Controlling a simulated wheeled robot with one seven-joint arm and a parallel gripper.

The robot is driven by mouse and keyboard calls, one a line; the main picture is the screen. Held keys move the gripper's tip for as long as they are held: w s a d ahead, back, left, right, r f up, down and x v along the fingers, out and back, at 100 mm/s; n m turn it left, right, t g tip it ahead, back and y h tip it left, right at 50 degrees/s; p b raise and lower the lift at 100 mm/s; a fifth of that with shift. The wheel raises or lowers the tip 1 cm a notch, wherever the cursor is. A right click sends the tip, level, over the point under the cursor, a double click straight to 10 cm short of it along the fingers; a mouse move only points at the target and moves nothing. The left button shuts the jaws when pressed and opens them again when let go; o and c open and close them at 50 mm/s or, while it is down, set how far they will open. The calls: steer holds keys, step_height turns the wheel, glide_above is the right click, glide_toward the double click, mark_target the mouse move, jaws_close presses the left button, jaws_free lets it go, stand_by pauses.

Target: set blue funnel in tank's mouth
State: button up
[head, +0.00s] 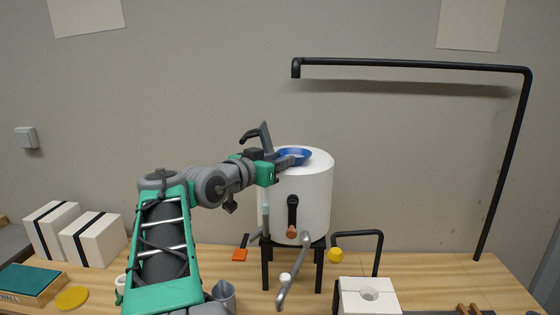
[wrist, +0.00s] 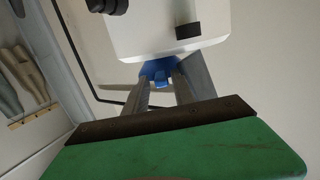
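The white tank (head: 310,200) stands on a black stand on the table. The blue funnel (head: 294,155) is at the tank's top, wide side up; I cannot tell whether it rests in the mouth or hangs just over it. My gripper (head: 288,162) reaches in from the left, level with the tank's top. In the wrist view, its two fingers (wrist: 163,82) close on a small blue part of the funnel (wrist: 159,69). The tank (wrist: 165,35) fills the top of that view. The mouth itself is hidden by the funnel and fingers.
A black pipe (head: 410,65) arches high at the right, clear of the tank. White boxes (head: 95,238) stand at the left; a white block (head: 368,296) lies at the front right. A yellow ball (head: 336,254) sits beside the stand.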

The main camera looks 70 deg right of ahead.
steer(key=shift+w, duration=0.2)
steer(key=shift+w+a, duration=0.1)
steer(key=shift+a, duration=0.05)
steer(key=b+v, duration=0.2)
steer(key=v, duration=0.5)
steer(key=shift+a, duration=0.25)
steer(key=shift+f, duration=0.1)
